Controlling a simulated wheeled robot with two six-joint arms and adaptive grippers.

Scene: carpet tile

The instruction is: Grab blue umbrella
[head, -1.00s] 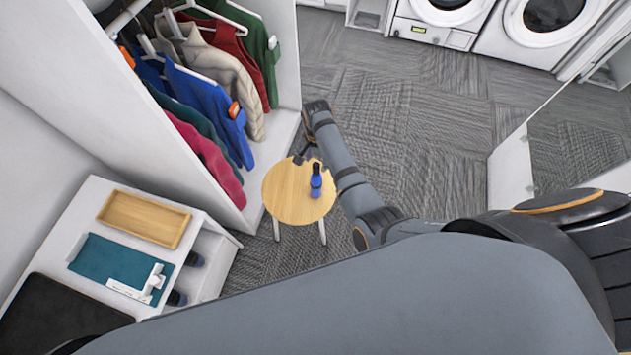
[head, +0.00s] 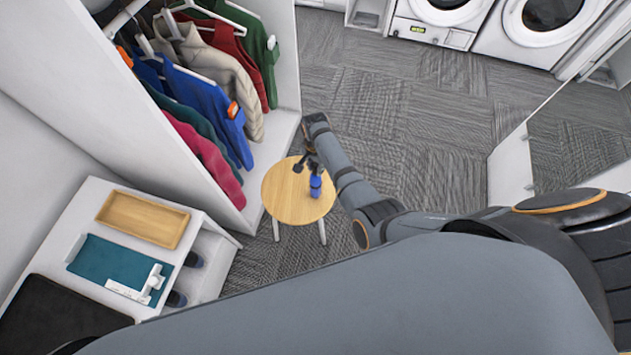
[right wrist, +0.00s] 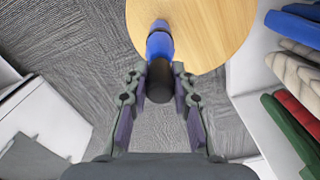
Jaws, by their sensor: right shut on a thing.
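The blue umbrella (head: 315,188) is a short, folded, blue thing with a black end, at the right part of the small round wooden table (head: 283,198) in the head view. My right gripper (head: 308,166) reaches it from the far side and is shut on its black end. In the right wrist view the black end of the umbrella (right wrist: 159,82) sits between the two fingers (right wrist: 158,74), with the blue part beyond over the tabletop. I cannot tell whether the umbrella touches the table. My left gripper is not in view.
An open wardrobe (head: 283,130) with several hanging clothes stands at the left of the table. A white cabinet (head: 212,222) with a wooden tray (head: 143,219) is at the lower left. Washing machines (head: 436,30) stand at the back. Carpet floor (head: 420,120) is clear between.

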